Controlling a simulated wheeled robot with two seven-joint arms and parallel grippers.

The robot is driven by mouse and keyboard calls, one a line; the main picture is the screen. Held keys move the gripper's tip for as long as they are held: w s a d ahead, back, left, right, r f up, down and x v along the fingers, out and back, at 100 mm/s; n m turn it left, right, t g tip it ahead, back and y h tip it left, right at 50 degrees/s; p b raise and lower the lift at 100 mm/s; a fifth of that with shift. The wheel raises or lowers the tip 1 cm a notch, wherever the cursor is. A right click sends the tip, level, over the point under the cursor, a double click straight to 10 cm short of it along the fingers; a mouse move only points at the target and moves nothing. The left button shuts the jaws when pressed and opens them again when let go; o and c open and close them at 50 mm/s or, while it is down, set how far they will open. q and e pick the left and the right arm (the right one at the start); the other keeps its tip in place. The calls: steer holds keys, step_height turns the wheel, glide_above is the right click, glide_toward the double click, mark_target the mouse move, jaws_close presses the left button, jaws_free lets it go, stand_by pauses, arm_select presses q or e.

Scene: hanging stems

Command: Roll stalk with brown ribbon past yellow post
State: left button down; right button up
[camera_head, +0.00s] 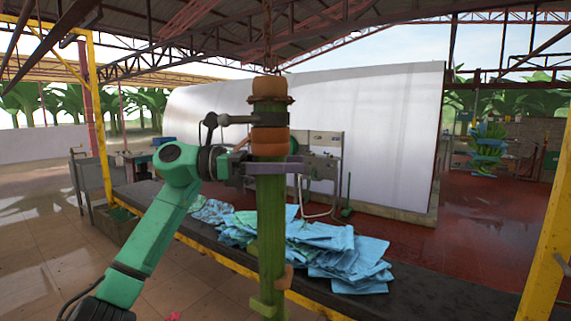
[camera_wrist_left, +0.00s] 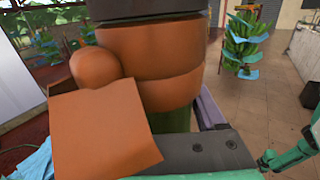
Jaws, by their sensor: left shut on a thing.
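The green stalk (camera_head: 271,225) hangs upright in front of me in the head view, close to the camera. The brown ribbon (camera_head: 269,137) wraps its upper part as thick orange-brown bands, with a dark band between them. My left gripper (camera_head: 278,166) is shut on the stalk just below the ribbon, with a purple-grey finger across its front. In the left wrist view the brown ribbon (camera_wrist_left: 160,75) fills the middle and hides most of the stalk. One yellow post (camera_head: 551,235) stands at the right edge, another (camera_head: 97,115) at the left. My right gripper is not in view.
A dark bench (camera_head: 440,299) with a heap of blue sheets (camera_head: 340,255) runs behind the stalk. A large white panel (camera_head: 370,125) stands beyond. Another bunch with blue sheets (camera_head: 487,150) hangs at the far right. The red floor at right looks open.

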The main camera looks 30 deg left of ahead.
arm_select(q)
jaws_free()
steer(key=shift+d, duration=0.1)
steer(key=b+v, duration=0.2)
steer(key=v, duration=1.2)
steer(key=shift+s+a, duration=0.2)
steer(key=shift+a, duration=0.05)
